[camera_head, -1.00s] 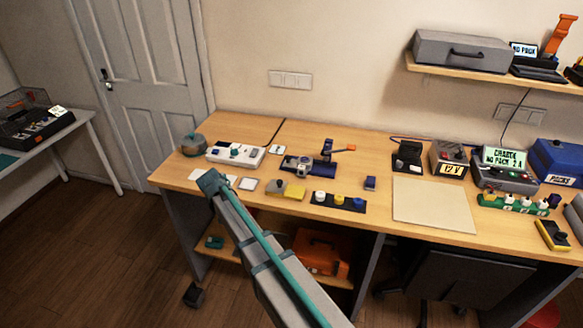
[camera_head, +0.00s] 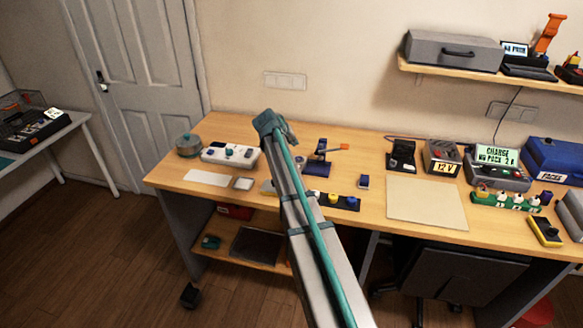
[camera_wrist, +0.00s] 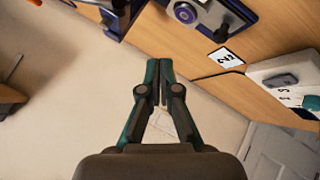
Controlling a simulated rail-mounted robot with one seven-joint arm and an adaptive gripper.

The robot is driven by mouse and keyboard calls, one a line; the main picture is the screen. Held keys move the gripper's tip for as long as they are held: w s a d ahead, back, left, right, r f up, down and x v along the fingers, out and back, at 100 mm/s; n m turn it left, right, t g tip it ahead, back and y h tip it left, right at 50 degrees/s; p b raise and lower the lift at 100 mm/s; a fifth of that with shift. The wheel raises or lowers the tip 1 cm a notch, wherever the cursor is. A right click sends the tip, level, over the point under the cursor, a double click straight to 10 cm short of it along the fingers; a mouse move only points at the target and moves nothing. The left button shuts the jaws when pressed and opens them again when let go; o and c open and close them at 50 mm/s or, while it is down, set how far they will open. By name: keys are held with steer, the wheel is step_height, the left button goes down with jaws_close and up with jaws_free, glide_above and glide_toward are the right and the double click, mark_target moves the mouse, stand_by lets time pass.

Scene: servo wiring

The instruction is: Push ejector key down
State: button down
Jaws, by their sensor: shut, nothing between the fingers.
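My gripper (camera_wrist: 157,78) shows in the wrist view with its two dark teal fingers shut together and empty. Above and to the right of the fingertips in that view is a blue fixture (camera_wrist: 238,12) with a round grey and blue part on a grey block (camera_wrist: 190,14). The fingertips appear apart from it. A blue press with an orange-handled lever (camera_head: 318,160) stands just right of my arm. I cannot pick out the ejector key for certain.
A white panel with knobs (camera_head: 230,153) lies left of my arm and also shows in the wrist view (camera_wrist: 290,80). A card marked 2 (camera_wrist: 226,57) lies near the fixture. A beige mat (camera_head: 428,202) is bare. A 12 V unit (camera_head: 442,157) stands behind it.

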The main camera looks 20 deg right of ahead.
steer(key=shift+s+d+r, duration=0.1)
steer(key=shift+d+r, duration=0.1)
steer(key=shift+d, duration=0.25)
steer(key=shift+f, duration=0.1)
step_height(320, 180, down, 7)
steer(key=b, duration=0.3)
steer(key=shift+f, duration=0.1)
steer(key=shift+f+b, duration=0.35)
steer(key=shift+f, duration=0.35)
steer(key=shift+f, duration=0.15)
stand_by(0.9)
steer(key=shift+f+b, duration=0.3)
steer(key=shift+b, duration=0.1)
steer(key=shift+f+b, duration=0.75)
steer(key=shift+f, duration=0.5)
stand_by(1.2)
steer(key=shift+r, duration=0.15)
